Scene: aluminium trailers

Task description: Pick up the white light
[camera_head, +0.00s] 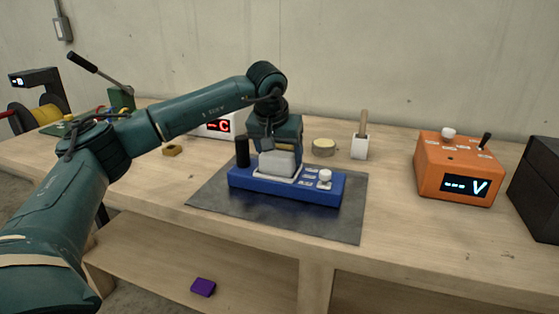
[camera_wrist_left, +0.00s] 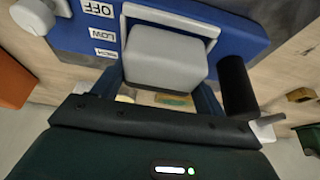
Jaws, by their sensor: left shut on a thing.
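The white light (camera_head: 279,163) is a pale grey-white rounded block on top of a blue switch box (camera_head: 300,191). In the left wrist view the white light (camera_wrist_left: 165,55) fills the space between the fingers. My left gripper (camera_head: 275,148) points down over it and is shut on its upper part. The light still sits at the blue box; I cannot tell whether it is lifted at all. The box has a white knob, several labels including OFF and LOW, and a black cylinder at its left end. My right gripper does not show.
The box stands on a dark mat (camera_head: 335,222) on a wooden workbench. An orange meter (camera_head: 457,165) stands at right, beside a black box (camera_head: 537,190). A white holder (camera_head: 360,147) and a round yellowish pad (camera_head: 324,147) are behind. A purple block (camera_head: 203,287) lies on the lower shelf.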

